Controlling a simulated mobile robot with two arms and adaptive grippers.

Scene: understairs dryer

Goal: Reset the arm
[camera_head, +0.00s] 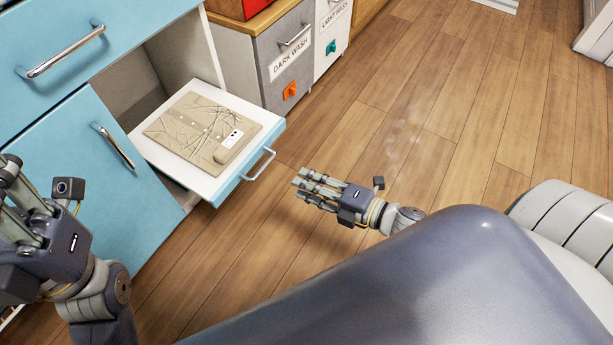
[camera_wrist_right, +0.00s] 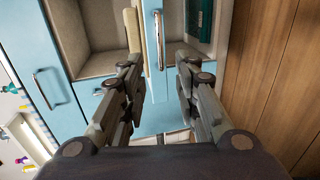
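My right gripper (camera_head: 302,187) is over the wooden floor, to the right of the open drawer and apart from its handle in the head view. In the right wrist view its two fingers (camera_wrist_right: 158,80) are spread with nothing held between them. My left gripper (camera_head: 12,205) is at the left edge of the head view, in front of the blue cabinet. It is partly cut off, and I cannot tell whether it is open or shut.
Blue cabinet doors (camera_head: 95,170) are at left. Bins labelled DARK WASH (camera_head: 292,68) and LIGHT WASH (camera_head: 330,45) stand behind. The wooden floor (camera_head: 450,110) is clear.

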